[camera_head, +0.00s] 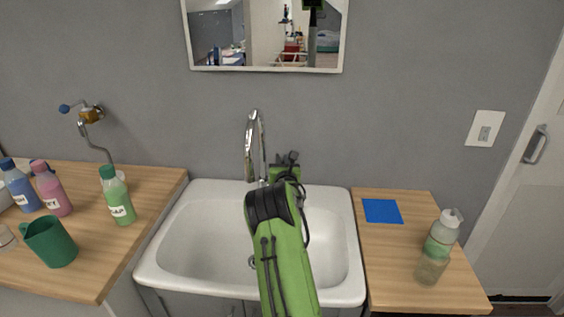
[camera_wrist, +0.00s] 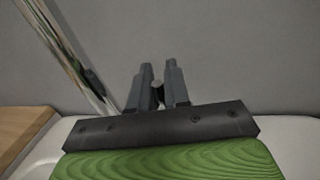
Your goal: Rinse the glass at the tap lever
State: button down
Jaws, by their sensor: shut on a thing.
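The chrome tap (camera_head: 254,145) rises at the back of the white sink, its spout curving over the basin. My gripper (camera_head: 289,157) is just right of the tap, at the rear rim, partly hidden by my green arm. In the wrist view its two grey fingers (camera_wrist: 161,85) are closed around a small dark stub, which appears to be the tap lever (camera_wrist: 158,92). The chrome tap (camera_wrist: 70,50) also shows at left there. A clear glass (camera_head: 432,269) stands on the right wooden counter, in front of a green-labelled bottle. I cannot make out any water running.
The white sink (camera_head: 190,245) lies between wooden counters. The right counter (camera_head: 395,265) holds a blue square (camera_head: 382,211) and the bottle (camera_head: 442,232). The left counter has a green mug (camera_head: 50,243), a soap bottle (camera_head: 118,197) and other bottles. A mirror (camera_head: 265,70) hangs above.

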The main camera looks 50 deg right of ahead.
jog(key=shift+s+a+f+b, duration=0.15)
jog(key=shift+a+f+b, duration=0.2)
jog(key=shift+b, duration=0.85)
jog(key=shift+s+t+h+b, duration=0.1)
jog(key=shift+t+h+b, duration=0.25)
jog(key=shift+b, duration=0.25)
jog(key=shift+s+a+r+b, duration=0.1)
jog(key=shift+a+r+b, duration=0.05)
jog(key=shift+r+b, duration=0.15)
jog(key=shift+r, duration=0.1)
jog(key=c, duration=1.2)
grip_release()
jog(key=shift+s, duration=0.1)
jog(key=v, duration=1)
jog(key=b+v, duration=0.1)
jog(key=v, duration=0.4)
jog(key=shift+s+a+f, duration=0.15)
jog(key=shift+s+f, duration=0.05)
jog(key=shift+f, duration=0.15)
